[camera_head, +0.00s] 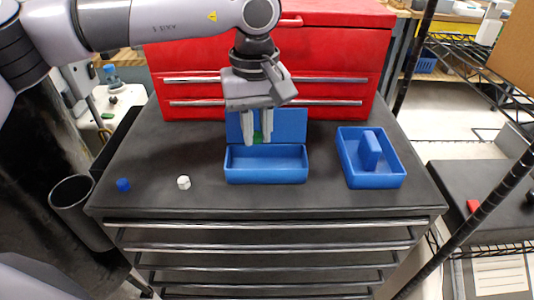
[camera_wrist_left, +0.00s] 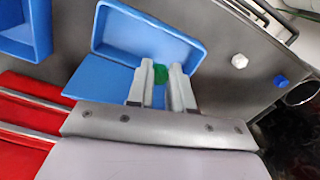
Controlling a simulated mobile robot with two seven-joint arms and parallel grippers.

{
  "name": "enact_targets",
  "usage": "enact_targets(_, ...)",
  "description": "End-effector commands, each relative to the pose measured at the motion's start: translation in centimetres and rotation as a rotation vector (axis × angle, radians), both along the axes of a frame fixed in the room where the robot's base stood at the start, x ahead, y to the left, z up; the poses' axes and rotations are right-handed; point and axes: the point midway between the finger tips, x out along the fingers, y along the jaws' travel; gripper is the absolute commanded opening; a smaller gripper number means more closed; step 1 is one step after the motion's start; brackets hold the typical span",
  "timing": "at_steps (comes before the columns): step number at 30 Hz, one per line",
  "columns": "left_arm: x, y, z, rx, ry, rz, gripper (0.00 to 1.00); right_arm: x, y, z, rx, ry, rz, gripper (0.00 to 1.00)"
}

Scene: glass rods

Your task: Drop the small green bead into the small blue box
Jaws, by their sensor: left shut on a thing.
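The small green bead (camera_head: 258,137) is between the fingertips of my left gripper (camera_head: 257,140), which is shut on it. The bead also shows in the left wrist view (camera_wrist_left: 160,73), between the two grey fingers (camera_wrist_left: 162,78). The small blue box (camera_head: 266,176) stands open on the dark cabinet top, with a blue panel upright or tilted behind its opening. In the head view the gripper points down in front of this panel, with its fingertips just above the box's back rim. The box's open inside shows in the left wrist view (camera_wrist_left: 150,42). My right gripper is not in view.
A second blue box (camera_head: 398,178) with a blue block or divider inside stands to the right. A white bead (camera_head: 184,183) and a blue bead (camera_head: 123,185) lie to the left. A red drawer chest (camera_head: 310,60) stands behind. The cabinet top's left part is mostly clear.

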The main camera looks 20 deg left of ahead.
Motion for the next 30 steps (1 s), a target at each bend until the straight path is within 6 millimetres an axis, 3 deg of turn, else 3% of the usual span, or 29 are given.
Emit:
enact_targets(1,0.0,0.0,-1.1,0.0,0.0,0.001,0.0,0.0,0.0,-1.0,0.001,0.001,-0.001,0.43)
enact_targets(6,0.0,0.1,-2.8,0.0,0.0,0.003,0.0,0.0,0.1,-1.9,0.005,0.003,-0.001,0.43)
enact_targets(16,0.0,0.1,-3.0,-0.001,0.0,0.004,0.0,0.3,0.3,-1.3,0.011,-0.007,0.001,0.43)
enact_targets(17,0.0,0.1,-3.0,0.0,-0.001,0.004,0.24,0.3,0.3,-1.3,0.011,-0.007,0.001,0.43)
enact_targets(18,0.0,0.1,-3.0,-0.001,0.0,0.004,0.37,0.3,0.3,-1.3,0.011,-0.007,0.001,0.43)
enact_targets(19,0.0,0.1,-3.0,0.0,-0.001,0.004,0.47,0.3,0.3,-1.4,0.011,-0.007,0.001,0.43)
enact_targets(20,0.0,0.1,-3.0,0.0,-0.001,0.004,0.5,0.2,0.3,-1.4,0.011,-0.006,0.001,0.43)
enact_targets(30,0.0,0.1,-2.6,0.0,-0.001,0.004,0.5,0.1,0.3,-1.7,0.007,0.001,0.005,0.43)
